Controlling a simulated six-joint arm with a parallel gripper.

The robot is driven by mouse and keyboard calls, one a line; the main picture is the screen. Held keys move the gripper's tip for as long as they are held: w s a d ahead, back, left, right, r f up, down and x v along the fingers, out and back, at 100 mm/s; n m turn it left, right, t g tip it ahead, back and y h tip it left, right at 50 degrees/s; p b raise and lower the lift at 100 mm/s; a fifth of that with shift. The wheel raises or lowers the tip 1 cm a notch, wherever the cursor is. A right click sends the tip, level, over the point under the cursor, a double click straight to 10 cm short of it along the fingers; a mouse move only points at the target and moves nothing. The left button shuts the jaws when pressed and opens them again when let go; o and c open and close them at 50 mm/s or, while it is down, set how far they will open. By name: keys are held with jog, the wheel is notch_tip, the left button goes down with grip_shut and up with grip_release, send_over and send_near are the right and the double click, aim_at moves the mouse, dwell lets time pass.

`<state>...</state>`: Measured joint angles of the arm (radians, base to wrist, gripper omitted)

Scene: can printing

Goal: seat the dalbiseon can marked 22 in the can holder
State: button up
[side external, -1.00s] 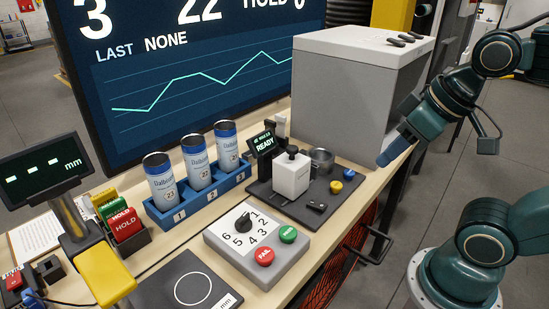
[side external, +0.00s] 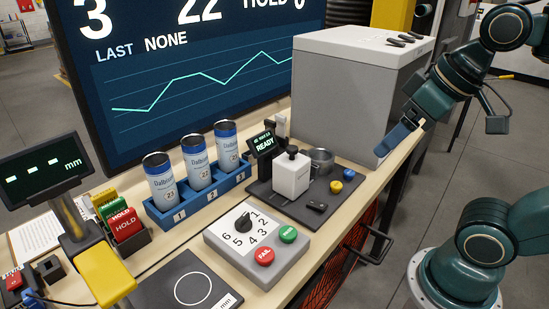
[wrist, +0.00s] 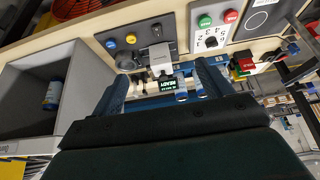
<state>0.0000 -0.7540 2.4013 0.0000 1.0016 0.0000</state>
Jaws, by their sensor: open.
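Three blue-and-silver dalbiseon cans stand upright in a blue numbered rack (side external: 200,206). The can in slot 2 (side external: 200,167) appears to be marked 22; the can in slot 1 (side external: 160,181) appears marked 23, and the mark on the slot 3 can (side external: 227,150) is too small to be sure of. The can holder, apparently the round metal cup (side external: 320,161), stands empty-looking on the dark printer board beside a white block (side external: 291,175). My gripper (side external: 394,140) is open and empty, right of the board and apart from the cans. Its fingers show in the wrist view (wrist: 160,84).
A grey open box (side external: 345,100) stands behind the board; in the wrist view a blue can (wrist: 52,96) lies inside it. A READY display (side external: 265,145) stands between rack and cup. A dial box (side external: 258,245), HOLD tags (side external: 127,224) and a round-marked pad (side external: 190,290) occupy the front.

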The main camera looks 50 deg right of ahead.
notch_tip(320, 180, up, 2)
jog(key=n+t+y, duration=0.4)
jog(key=t+y, duration=0.2)
jog(key=t, duration=0.5)
send_over(204, 149)
jog(key=v, duration=0.3)
notch_tip(204, 149, down, 3)
jog(key=shift+t, duration=0.3)
notch_tip(204, 149, down, 12)
jog(key=shift+w+r, duration=0.1)
jog(key=shift+w+a, duration=0.2)
jog(key=shift+w, duration=0.25)
jog(key=shift+w+a, duration=0.1)
jog(key=shift+w, duration=0.35)
jog(key=shift+w, duration=0.15)
